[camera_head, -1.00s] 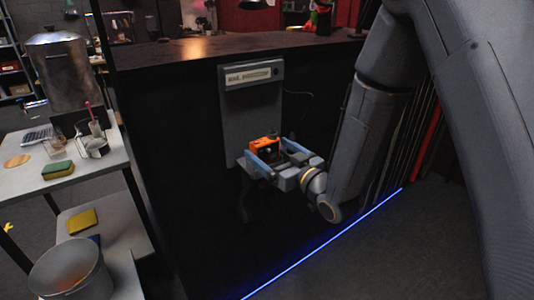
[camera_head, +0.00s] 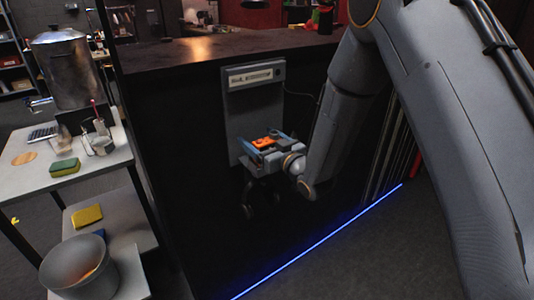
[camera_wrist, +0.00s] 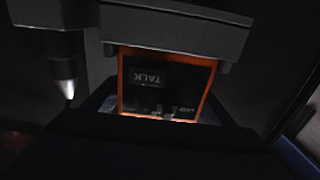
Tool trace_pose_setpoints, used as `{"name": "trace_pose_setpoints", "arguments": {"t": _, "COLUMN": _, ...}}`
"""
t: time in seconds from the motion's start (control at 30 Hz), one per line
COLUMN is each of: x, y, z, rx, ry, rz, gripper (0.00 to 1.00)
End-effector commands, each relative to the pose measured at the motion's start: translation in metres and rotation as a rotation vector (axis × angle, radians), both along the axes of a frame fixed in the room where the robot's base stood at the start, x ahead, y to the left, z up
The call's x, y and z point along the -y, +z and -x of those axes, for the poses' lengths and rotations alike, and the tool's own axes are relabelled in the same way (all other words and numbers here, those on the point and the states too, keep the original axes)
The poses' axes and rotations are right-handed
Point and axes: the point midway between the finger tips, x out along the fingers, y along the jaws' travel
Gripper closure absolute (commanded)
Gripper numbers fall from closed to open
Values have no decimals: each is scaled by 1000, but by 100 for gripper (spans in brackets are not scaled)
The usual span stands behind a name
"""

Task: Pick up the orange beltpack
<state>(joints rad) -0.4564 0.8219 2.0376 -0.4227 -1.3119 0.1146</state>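The orange beltpack (camera_head: 263,143) is at the lower part of a grey wall panel on the dark counter front. In the wrist view its dark face with a TALK button (camera_wrist: 160,85) and orange rim shows upside down or tilted. My gripper (camera_head: 262,142) is at the panel, with its fingers on either side of the beltpack. Whether the fingers press on it is not clear. The lower part of the beltpack is hidden by my gripper. A grey bar (camera_wrist: 165,25) crosses above the beltpack in the wrist view.
The grey panel (camera_head: 250,108) has a label strip and a cable at its right. A dark headset-like shape (camera_head: 250,205) hangs below. The counter top (camera_head: 200,52) is above.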

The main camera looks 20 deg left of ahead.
Motion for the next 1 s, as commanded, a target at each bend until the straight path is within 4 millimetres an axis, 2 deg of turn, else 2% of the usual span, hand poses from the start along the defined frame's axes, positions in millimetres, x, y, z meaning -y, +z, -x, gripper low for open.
{"name": "trace_pose_setpoints", "arguments": {"t": 0.03, "x": 0, "y": 0, "z": 0, "rx": 0, "ry": 0, "rz": 0, "gripper": 31}}
{"name": "trace_pose_setpoints", "arguments": {"t": 0.2, "x": 0, "y": 0, "z": 0, "rx": 0, "ry": 0, "rz": 0, "gripper": 60}}
{"name": "trace_pose_setpoints", "arguments": {"t": 0.23, "x": 0, "y": 1, "z": 0, "rx": 1, "ry": 0, "rz": -2, "gripper": 62}}
{"name": "trace_pose_setpoints", "arguments": {"t": 0.57, "x": 0, "y": 4, "z": 0, "rx": 3, "ry": 0, "rz": -2, "gripper": 62}}
{"name": "trace_pose_setpoints", "arguments": {"t": 0.77, "x": 0, "y": 20, "z": 0, "rx": 4, "ry": 0, "rz": -3, "gripper": 62}}
{"name": "trace_pose_setpoints", "arguments": {"t": 1.0, "x": 0, "y": 48, "z": -1, "rx": 6, "ry": 1, "rz": -2, "gripper": 62}}
